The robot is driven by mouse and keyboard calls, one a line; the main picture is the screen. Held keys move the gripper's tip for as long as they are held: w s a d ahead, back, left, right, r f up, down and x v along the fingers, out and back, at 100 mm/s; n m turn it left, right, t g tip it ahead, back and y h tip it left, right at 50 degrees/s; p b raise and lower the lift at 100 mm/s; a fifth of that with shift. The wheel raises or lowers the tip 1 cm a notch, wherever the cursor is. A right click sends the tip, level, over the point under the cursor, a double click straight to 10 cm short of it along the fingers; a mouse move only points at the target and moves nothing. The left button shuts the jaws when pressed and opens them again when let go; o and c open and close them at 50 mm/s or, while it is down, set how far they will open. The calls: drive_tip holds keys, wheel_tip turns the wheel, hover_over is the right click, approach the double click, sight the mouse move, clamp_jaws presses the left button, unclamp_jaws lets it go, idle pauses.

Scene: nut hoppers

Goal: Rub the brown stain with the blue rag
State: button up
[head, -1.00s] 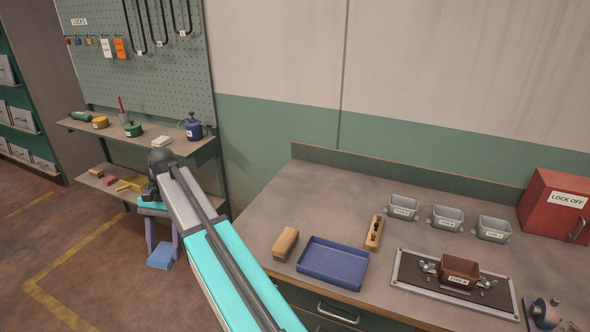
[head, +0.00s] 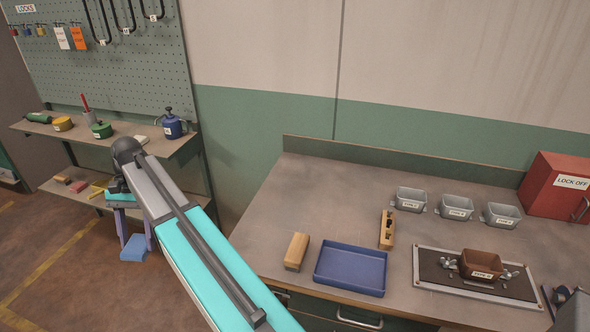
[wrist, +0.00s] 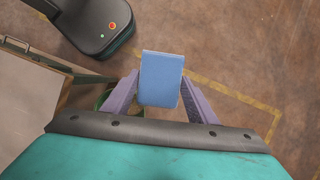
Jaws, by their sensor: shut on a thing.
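The blue rag (head: 133,248) hangs in my gripper (head: 134,236), low in front of the shelves and above the floor. In the wrist view the rag (wrist: 161,80) is a flat blue rectangle between my gripper's two purple fingers (wrist: 160,98). The gripper is shut on it. I cannot make out a brown stain in either view.
The bench (head: 260,217) at right bears a blue tray (head: 350,269), a wooden block (head: 296,251), a brown hopper (head: 481,264) on a plate, several grey hoppers (head: 456,207) and a red lock box (head: 556,188). Shelves (head: 60,134) stand at left. Floor at lower left is clear.

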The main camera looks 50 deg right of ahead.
drive_tip(key=shift+w+a, duration=0.1)
drive_tip(key=shift+a, duration=0.05)
drive_tip(key=shift+d+r, duration=0.1)
drive_tip(key=shift+d, duration=0.4)
drive_tip(key=s+d+r+m+t+p, duration=0.1)
drive_tip(key=s+d+m+p, duration=0.15)
drive_tip(key=d, duration=1.15)
drive_tip(key=s+d+r+m+t+p, duration=0.1)
drive_tip(key=d+m+p, duration=0.3)
drive_tip(key=d, duration=0.9)
drive_tip(key=s+d+m+t+p, duration=0.1)
drive_tip(key=s+d+m+p, duration=0.1)
drive_tip(key=s+d, duration=0.3)
drive_tip(key=s+d+m+t+p, duration=0.1)
drive_tip(key=s+d, duration=0.5)
drive_tip(key=d, duration=0.6)
drive_tip(key=s+d+m+t+p, duration=0.1)
drive_tip(key=s+d+m+p, duration=0.2)
drive_tip(key=d, duration=0.6)
drive_tip(key=s+m, duration=0.1)
drive_tip(key=s, duration=0.1)
drive_tip(key=shift+s+d+r, duration=0.2)
drive_tip(key=shift+s+d, duration=0.05)
drive_tip(key=shift+s, duration=0.05)
drive_tip(key=shift+m, duration=0.25)
